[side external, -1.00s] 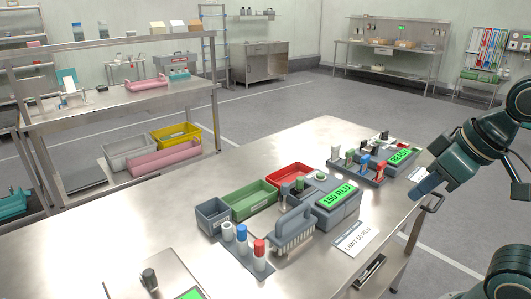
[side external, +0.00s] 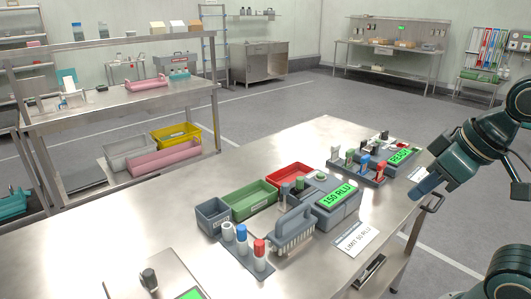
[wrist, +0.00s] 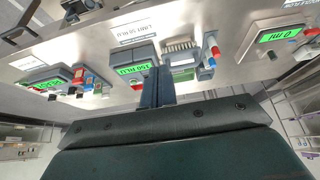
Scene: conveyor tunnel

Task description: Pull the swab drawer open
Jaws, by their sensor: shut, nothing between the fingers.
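My gripper (side external: 425,188) is over the right edge of the steel bench, fingers pointing down and left. It is shut and empty; its joined fingers also show in the wrist view (wrist: 157,87). A dark bar handle (side external: 434,203) sticks out from the bench edge just below and right of the fingertips, apart from them as far as I can see. A second dark handle or drawer front (side external: 371,270) is under the bench edge farther left. No swab label is readable on either, so I cannot tell which is the swab drawer. Neither stands visibly pulled out.
The steel bench (side external: 110,235) carries a 150 RLU meter (side external: 337,198), a limit card (side external: 356,242), green (side external: 250,198) and red (side external: 290,174) trays, a grey brush (side external: 291,231), capped tubes and a second meter (side external: 401,158). Floor beyond the bench edge is open.

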